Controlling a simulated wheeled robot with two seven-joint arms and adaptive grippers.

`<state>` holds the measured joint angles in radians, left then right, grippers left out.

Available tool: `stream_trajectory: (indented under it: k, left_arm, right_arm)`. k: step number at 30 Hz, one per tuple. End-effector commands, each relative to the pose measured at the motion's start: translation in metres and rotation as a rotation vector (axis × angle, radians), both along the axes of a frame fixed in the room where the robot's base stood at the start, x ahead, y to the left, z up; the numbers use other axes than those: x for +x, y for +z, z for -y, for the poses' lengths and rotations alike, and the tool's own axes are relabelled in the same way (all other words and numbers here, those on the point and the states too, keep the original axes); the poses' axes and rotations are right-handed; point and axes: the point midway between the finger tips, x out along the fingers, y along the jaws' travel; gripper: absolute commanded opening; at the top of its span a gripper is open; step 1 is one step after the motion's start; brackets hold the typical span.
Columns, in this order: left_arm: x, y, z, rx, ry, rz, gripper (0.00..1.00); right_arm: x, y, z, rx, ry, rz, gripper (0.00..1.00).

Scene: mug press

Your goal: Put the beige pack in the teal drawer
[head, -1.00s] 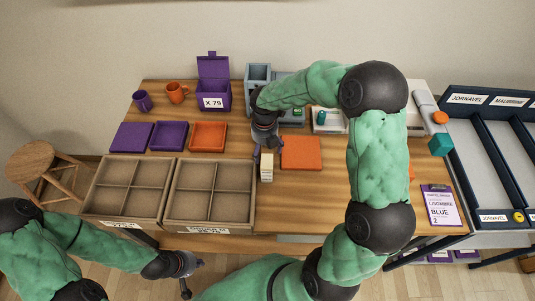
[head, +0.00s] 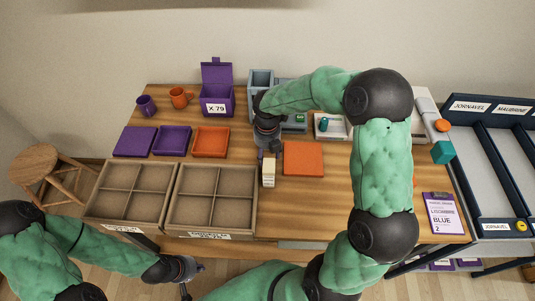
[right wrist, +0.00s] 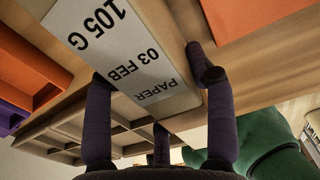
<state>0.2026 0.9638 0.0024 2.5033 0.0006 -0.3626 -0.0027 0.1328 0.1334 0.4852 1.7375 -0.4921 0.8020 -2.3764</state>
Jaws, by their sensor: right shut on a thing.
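The beige pack (head: 268,173) is a small upright block at the middle of the table, left of the flat orange mat. My right gripper (head: 268,153) is shut on it from behind and above. In the right wrist view the pack (right wrist: 130,50) shows a white label reading "PAPER 03 FEB 105 G", with fingers on both sides. Whether it touches the table is hard to tell. No teal drawer front is clearly seen; a pale grey strip (head: 302,245) shows at the table's front edge. My left gripper (head: 192,278) is open and empty, low in front of the table.
Two divided cardboard trays (head: 172,200) stand at the front left. An orange mat (head: 304,158) lies right of the pack. A purple box (head: 216,98), mugs and flat trays are behind. A clipboard (head: 442,212) and teal cube (head: 443,152) are at right. The front middle tabletop is clear.

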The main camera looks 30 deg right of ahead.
Motion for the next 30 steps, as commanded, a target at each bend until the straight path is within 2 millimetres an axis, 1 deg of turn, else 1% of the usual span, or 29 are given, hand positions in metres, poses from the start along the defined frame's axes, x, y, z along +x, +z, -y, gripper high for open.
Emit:
stream_trajectory:
  k: [1, 4, 8, 14, 15, 18, 21, 25, 30]
  left_arm:
    - [0.000, 0.004, 0.000, 0.000, 0.000, 0.000, 0.00]
    - [0.000, 0.009, 0.000, 0.000, 0.000, 0.000, 0.00]
    - [0.000, 0.018, 0.000, 0.000, 0.000, 0.000, 0.00]
    - [0.000, 0.035, 0.000, 0.000, 0.000, 0.000, 0.00]
    - [0.000, 0.037, 0.000, 0.000, 0.000, 0.000, 0.00]
    - [0.000, 0.043, 0.000, 0.000, 0.000, 0.000, 0.00]
    - [0.000, 0.047, 0.000, 0.000, 0.000, 0.000, 0.00]
    - [0.000, 0.051, 0.000, 0.000, 0.000, 0.000, 0.00]
    - [0.000, 0.054, 0.000, 0.000, 0.000, 0.000, 0.00]
  right_arm:
    - [0.001, 0.009, 0.000, 0.000, -0.001, 0.004, 0.00]
    - [0.001, 0.023, 0.000, 0.000, 0.000, 0.004, 0.00]
    - [-0.016, 0.045, -0.004, -0.001, 0.001, 0.005, 0.00]
    - [-0.050, 0.088, -0.013, -0.001, 0.002, 0.008, 0.00]
    - [-0.060, 0.090, -0.015, 0.000, 0.001, 0.004, 0.00]
    - [-0.082, 0.099, -0.021, -0.001, 0.003, 0.004, 0.00]
    - [-0.100, 0.107, -0.026, 0.000, 0.001, 0.004, 0.00]
    - [-0.118, 0.113, -0.030, -0.001, 0.002, 0.004, 0.00]
    - [-0.131, 0.119, -0.034, -0.001, 0.000, 0.004, 0.00]
